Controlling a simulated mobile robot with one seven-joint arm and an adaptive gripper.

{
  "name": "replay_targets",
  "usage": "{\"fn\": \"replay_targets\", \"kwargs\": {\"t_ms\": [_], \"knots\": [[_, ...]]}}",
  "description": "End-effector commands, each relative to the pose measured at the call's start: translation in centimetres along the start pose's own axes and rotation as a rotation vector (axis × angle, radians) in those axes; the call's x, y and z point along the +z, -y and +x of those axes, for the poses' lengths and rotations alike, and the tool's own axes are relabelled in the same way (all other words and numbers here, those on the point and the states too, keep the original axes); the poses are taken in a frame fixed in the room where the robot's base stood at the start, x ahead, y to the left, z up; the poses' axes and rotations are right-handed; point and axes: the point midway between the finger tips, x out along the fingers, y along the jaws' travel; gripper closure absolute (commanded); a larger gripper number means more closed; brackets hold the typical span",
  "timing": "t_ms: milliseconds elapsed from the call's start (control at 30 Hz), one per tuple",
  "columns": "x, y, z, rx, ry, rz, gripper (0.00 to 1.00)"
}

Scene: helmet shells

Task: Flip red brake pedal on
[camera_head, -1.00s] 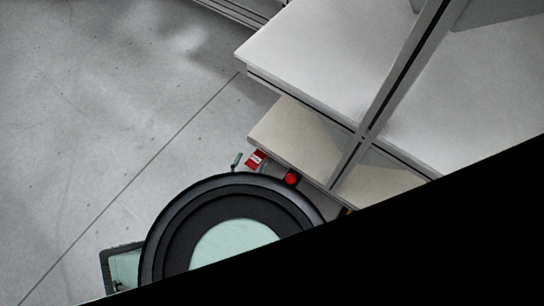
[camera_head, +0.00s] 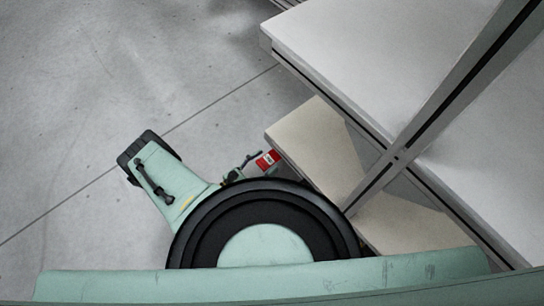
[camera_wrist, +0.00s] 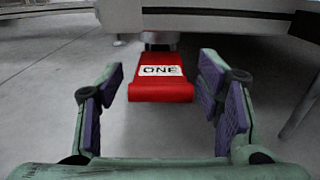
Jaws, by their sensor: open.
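The red brake pedal (camera_wrist: 161,91) is in the middle of the wrist view, with a white label reading "ONE". It hangs at the end of a grey stem under a pale structure. My gripper (camera_wrist: 160,92) is open, with its purple-padded fingers to the left and right of the pedal. The pedal appears between or just beyond the fingertips, and I cannot tell whether they touch it. In the head view the red pedal (camera_head: 268,160) is small, beside the shelf's lower edge, just beyond my arm.
A shelf unit with a pale lower board (camera_head: 318,150) and a white upper board (camera_head: 350,45) stands at the right, close to my arm. A grey post (camera_head: 440,105) rises there. The grey floor (camera_head: 110,70) at the left is clear.

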Motion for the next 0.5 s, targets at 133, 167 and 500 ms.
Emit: {"fn": "replay_targets", "kwargs": {"t_ms": [133, 167, 500], "knots": [[-0.1, 0.0, 2.2, 0.001, 0.001, 0.0, 0.4], [-0.1, 0.0, 2.5, 0.002, 0.0, 0.0, 0.4], [0.0, 0.0, 3.6, 0.0, -0.001, 0.0, 0.4]]}}
